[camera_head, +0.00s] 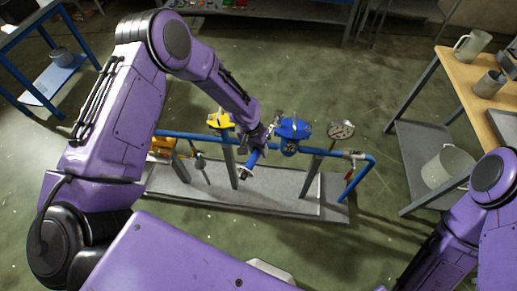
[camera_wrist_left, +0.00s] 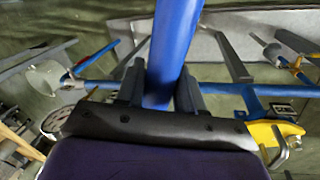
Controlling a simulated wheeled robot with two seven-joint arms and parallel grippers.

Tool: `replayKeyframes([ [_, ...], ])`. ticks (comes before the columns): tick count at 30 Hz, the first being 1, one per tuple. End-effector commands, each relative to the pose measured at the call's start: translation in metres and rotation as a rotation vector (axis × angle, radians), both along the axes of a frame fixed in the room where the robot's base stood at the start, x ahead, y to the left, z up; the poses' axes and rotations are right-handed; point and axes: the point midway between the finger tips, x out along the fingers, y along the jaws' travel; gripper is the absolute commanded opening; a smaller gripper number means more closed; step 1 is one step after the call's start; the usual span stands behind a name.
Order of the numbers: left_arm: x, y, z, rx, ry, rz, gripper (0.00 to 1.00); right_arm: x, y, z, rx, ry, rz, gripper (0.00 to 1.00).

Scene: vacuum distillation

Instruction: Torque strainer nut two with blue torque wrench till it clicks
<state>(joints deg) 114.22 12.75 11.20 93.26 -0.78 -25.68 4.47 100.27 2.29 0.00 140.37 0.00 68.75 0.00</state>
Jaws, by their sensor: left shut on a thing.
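My left gripper (camera_head: 256,142) is at the blue pipe rig, between the yellow-topped fitting and the blue-topped fitting. In the left wrist view, its two dark fingers (camera_wrist_left: 160,88) are shut on a thick blue bar, which looks like the blue torque wrench (camera_wrist_left: 174,45). The blue wrench (camera_head: 251,160) also shows just below the gripper in the head view, slanting down and left. The strainer nuts cannot be made out; the gripper and wrench cover that part of the rig. My right arm enters at the lower right, and its gripper is not visible.
The blue pipe (camera_head: 353,156) runs above a grey base plate (camera_head: 275,190). A yellow-topped fitting (camera_head: 220,120), a blue-topped fitting (camera_head: 293,129) and a round gauge (camera_head: 341,130) stand along it. A wooden-topped bench (camera_head: 468,78) and a bucket (camera_head: 447,167) are at right. Floor in front is clear.

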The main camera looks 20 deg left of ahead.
Motion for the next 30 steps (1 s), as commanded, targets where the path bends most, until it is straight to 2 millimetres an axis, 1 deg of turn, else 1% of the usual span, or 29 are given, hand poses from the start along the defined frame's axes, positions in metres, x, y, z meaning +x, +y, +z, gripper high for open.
replayKeyframes([
  [30,0.001,0.000,-0.022,-0.001,-0.003,0.000,0.00,0.000,0.000,-0.017,0.000,0.000,0.000,0.35],
])
